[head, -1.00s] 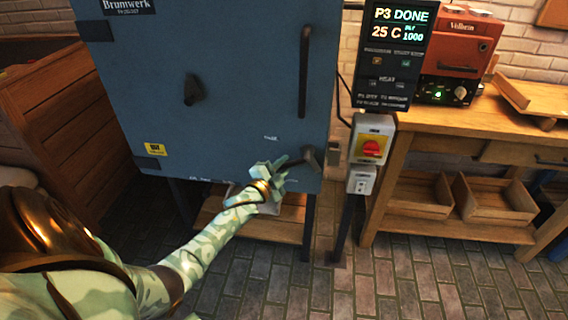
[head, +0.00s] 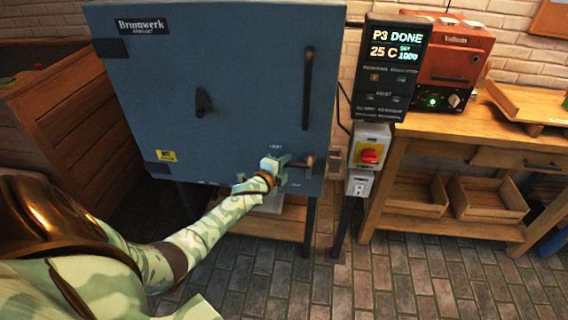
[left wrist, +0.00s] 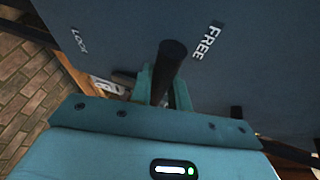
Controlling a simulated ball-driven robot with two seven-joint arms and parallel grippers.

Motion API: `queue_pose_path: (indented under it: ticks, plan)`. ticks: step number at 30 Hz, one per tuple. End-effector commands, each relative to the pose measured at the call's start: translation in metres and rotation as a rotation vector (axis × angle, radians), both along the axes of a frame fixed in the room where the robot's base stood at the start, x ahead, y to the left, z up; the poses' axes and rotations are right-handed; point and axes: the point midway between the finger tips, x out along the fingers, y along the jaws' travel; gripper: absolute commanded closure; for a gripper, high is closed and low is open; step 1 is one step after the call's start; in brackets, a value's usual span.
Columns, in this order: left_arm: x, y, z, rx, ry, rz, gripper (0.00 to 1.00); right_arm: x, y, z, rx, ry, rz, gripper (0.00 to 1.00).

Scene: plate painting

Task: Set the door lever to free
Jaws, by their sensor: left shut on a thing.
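The door lever (head: 307,161) sits at the lower right of the blue kiln door (head: 225,90). My left gripper (head: 283,162) is at the lever in the head view. In the left wrist view the dark round lever bar (left wrist: 168,70) stands between the teal fingers of my left gripper (left wrist: 163,88), which is shut on it. The white FREE label (left wrist: 207,42) is close to the right of the bar. The LOCK label (left wrist: 78,40) is farther off at the left. The lever's pivot is partly hidden. My right gripper is out of view.
A long vertical handle (head: 307,88) is on the door above the lever. A red and yellow switch (head: 370,153) and a display panel (head: 392,65) reading P3 DONE, 25 C are to the right. A wooden workbench (head: 480,135) stands farther right.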

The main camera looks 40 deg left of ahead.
Motion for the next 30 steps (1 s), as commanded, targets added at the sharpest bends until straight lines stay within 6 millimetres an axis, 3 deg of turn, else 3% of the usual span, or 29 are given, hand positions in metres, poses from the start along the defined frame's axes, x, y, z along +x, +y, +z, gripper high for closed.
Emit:
queue_pose_path:
  ticks: [9, 10, 12, 23, 30]
  plan:
    - [0.0, 0.0, 0.0, 0.009, 0.001, -0.002, 1.0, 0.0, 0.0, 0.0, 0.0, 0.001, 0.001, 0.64]
    - [0.0, 0.0, 0.0, 0.009, 0.001, -0.002, 0.74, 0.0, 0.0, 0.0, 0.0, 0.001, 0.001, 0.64]
    - [0.0, 0.0, 0.0, 0.008, 0.001, -0.002, 0.6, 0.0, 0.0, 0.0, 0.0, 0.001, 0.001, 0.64]
    - [-0.006, -0.001, 0.003, 0.004, 0.0, -0.002, 0.6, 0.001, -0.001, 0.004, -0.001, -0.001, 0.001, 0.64]
    - [-0.057, -0.009, 0.016, 0.004, 0.0, -0.002, 0.6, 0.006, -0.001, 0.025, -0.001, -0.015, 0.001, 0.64]
